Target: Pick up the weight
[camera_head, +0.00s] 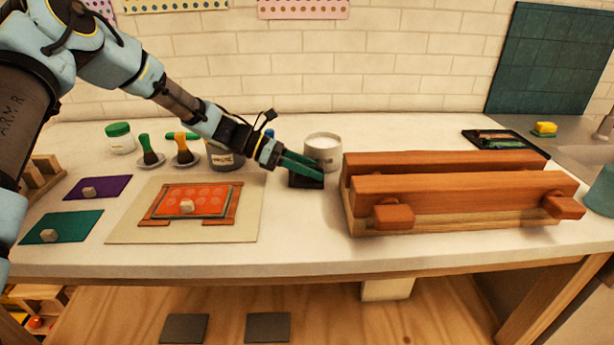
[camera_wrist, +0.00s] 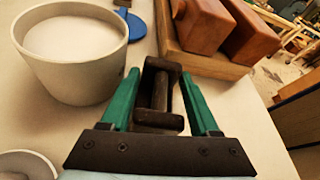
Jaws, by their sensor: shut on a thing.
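The weight (camera_head: 306,181) is a dark block standing on the white counter, left of the wooden press. In the wrist view the weight (camera_wrist: 158,122) shows two black end blocks joined by a bar. My gripper (camera_head: 316,169), with green fingers, reaches down to it from the upper left. In the wrist view my gripper (camera_wrist: 159,88) has one finger on each side of the weight and is shut on it. The weight looks to be at counter level; whether its underside touches the counter is hard to tell.
A white tub (camera_head: 322,152) stands close behind the weight. The large wooden press (camera_head: 450,192) is just to the right. A grey pot (camera_head: 226,155) sits behind my gripper. An orange framed panel (camera_head: 195,199) lies on a beige mat (camera_head: 245,226) to the left. The counter in front is clear.

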